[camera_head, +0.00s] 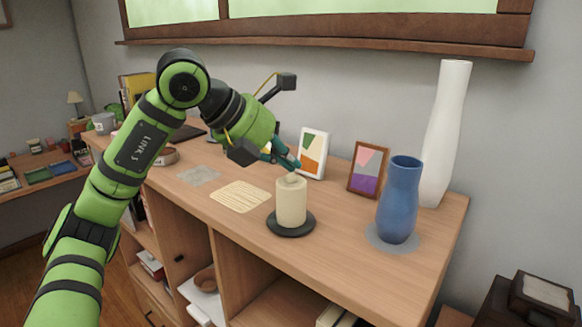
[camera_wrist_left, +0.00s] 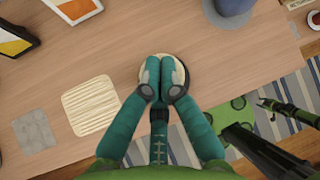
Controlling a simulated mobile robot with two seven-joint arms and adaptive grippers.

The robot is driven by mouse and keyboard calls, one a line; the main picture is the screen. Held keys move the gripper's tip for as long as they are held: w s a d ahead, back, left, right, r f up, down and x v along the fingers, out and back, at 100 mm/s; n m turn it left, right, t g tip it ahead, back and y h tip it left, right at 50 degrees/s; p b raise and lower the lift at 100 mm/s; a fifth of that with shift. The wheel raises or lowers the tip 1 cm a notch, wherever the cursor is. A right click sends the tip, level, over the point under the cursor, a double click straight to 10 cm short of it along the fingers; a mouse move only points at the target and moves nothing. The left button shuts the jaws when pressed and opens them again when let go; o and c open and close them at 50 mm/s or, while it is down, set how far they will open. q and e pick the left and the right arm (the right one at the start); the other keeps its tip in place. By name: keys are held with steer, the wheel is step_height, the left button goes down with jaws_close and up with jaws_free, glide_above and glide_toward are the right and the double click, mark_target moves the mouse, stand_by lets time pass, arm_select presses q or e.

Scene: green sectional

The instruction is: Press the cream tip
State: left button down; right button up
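A cream candle-shaped cylinder (camera_head: 291,204) with a small cream tip (camera_head: 292,178) stands upright on a round dark base (camera_head: 290,229) on the wooden cabinet top. My left gripper (camera_head: 294,166) comes from the upper left, and its teal fingers end just above the tip. In the left wrist view the left gripper's fingers (camera_wrist_left: 163,88) are together and empty, over the cylinder. They hide most of it; only its dark base rim (camera_wrist_left: 184,67) and a little cream show. I cannot tell whether the fingertips touch the tip.
A blue vase (camera_head: 399,200) and a tall white vase (camera_head: 446,135) stand to the right. Two picture frames, one white (camera_head: 313,153) and one brown (camera_head: 368,168), stand behind. A woven cream mat (camera_head: 240,196) lies left of the cylinder. The cabinet's front edge is clear.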

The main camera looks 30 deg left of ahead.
arm_select(q)
steer(key=shift+f, duration=0.3)
steer(key=shift+s+d+f+b, duration=0.1)
steer(key=shift+f+b, duration=0.25)
steer(key=shift+f, duration=0.2)
steer(key=shift+r+p, duration=0.2)
steer(key=shift+p, duration=0.1)
steer(key=shift+r+p, duration=0.55)
steer(key=r+p, duration=0.5)
steer(key=shift+w+r, duration=0.2)
steer(key=shift+r, duration=0.1)
